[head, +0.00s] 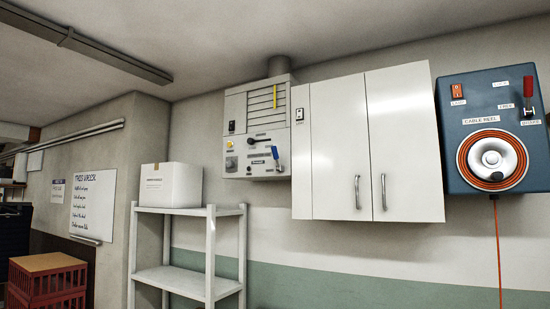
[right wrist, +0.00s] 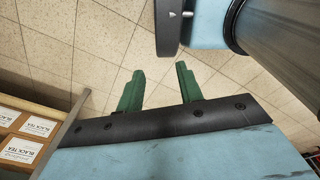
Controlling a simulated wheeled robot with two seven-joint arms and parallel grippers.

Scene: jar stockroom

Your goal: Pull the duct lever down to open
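A grey wall unit (head: 258,130) with a round duct (head: 279,66) rising to the ceiling hangs left of the white cabinet in the head view. Its front carries a lever with a blue handle (head: 275,153) at lower right and a dark horizontal handle (head: 259,140) above it. The labels are too small to read, so I cannot tell for sure which one is the duct lever. My right gripper (right wrist: 160,69) shows in the right wrist view with its green fingers apart and nothing between them, above the tiled floor. Neither gripper shows in the head view.
A white shelf rack (head: 188,211) with a white box (head: 171,185) stands below left of the unit. White cabinet doors (head: 375,145) adjoin it at right. A blue cable reel panel (head: 490,126) has a red lever. Boxes labelled black tea (right wrist: 20,131) lie near my right gripper.

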